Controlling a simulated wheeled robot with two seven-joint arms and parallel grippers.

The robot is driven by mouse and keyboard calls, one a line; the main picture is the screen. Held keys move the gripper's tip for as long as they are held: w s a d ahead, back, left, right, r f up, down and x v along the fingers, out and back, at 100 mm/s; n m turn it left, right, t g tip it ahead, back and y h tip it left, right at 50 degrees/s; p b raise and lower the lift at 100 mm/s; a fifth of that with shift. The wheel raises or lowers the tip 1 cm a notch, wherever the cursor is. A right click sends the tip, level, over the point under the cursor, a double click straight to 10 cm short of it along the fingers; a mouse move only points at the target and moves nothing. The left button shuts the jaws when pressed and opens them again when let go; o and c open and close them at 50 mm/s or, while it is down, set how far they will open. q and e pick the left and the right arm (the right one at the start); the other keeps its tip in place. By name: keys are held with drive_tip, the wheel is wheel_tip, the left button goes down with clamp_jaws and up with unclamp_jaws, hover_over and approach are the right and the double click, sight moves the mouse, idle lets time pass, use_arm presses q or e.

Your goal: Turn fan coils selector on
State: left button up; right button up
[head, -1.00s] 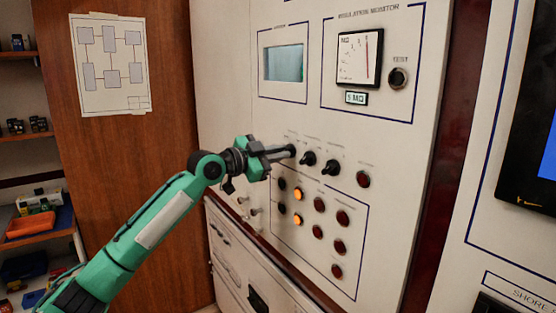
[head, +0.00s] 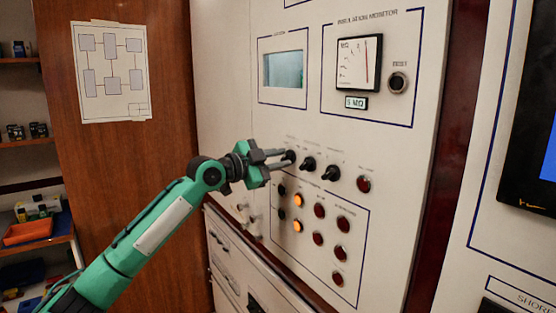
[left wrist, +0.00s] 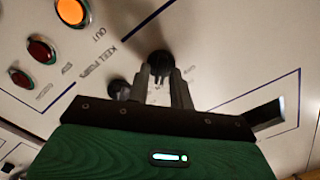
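Three black selector knobs sit in a row on the cream panel: the left knob (head: 290,157), the middle knob (head: 307,164) and the right knob (head: 331,173). Their labels are too small to read, so I cannot tell which is the fan coils selector. My left gripper (head: 279,158) is at the left knob, fingers apart and pointing at the panel. In the left wrist view a black knob (left wrist: 160,62) lies just beyond and between the tips of the left gripper (left wrist: 162,75); contact is unclear. Another knob (left wrist: 118,89) is beside one finger. My right gripper is not in view.
Red and lit orange lamps (head: 297,226) are below the knobs. A screen (head: 284,67), an insulation meter (head: 358,62) and a test button (head: 398,83) are above. A wooden wall (head: 165,140) and shelves (head: 30,235) stand left. Space before the panel's right half is clear.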

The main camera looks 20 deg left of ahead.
use_arm(q)
drive_tip(key=shift+o, duration=0.6)
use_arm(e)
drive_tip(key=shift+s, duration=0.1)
